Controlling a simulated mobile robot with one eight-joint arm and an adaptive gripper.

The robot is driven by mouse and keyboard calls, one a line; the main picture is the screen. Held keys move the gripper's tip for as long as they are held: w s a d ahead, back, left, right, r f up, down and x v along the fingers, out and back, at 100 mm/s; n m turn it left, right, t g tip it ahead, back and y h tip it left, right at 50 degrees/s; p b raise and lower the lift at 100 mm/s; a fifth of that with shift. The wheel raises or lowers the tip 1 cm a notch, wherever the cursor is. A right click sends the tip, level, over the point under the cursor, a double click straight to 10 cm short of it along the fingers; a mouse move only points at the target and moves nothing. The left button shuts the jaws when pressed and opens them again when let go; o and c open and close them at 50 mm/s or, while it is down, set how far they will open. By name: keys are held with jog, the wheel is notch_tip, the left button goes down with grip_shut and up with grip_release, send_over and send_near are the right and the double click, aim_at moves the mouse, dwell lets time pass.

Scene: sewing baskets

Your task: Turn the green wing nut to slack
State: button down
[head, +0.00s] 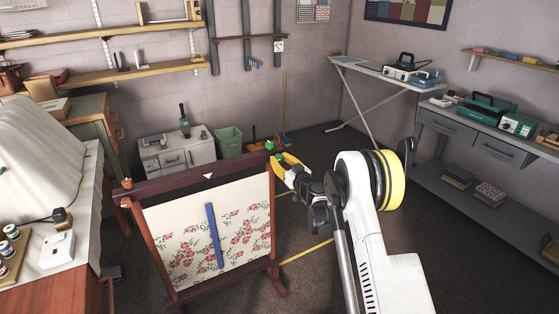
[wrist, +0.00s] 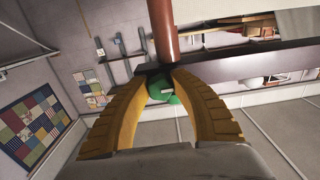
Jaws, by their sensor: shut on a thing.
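The green wing nut (wrist: 161,92) sits between the two yellow fingers of my gripper (wrist: 157,78) in the wrist view. The fingers bow around it and their tips close in at the dark wooden bar behind it. In the head view my gripper (head: 282,159) is at the upper right corner of a wooden frame (head: 190,184), with a bit of green (head: 278,155) at its fingertips. The fingers hide part of the nut, and how far it is turned cannot be told. Floral cloth (head: 170,235) hangs in the frame with a blue strip (head: 214,236) on it.
An orange knob (head: 127,183) is at the frame's upper left corner. A covered table (head: 60,180) stands at left. A grey cabinet (head: 178,155) and green bin (head: 229,142) are behind the frame. A grey workbench (head: 480,160) is at right. Floor between is open.

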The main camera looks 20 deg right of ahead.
jog(key=c, duration=1.1)
grip_release()
jog(key=shift+o, duration=0.2)
jog(key=v, duration=1.2)
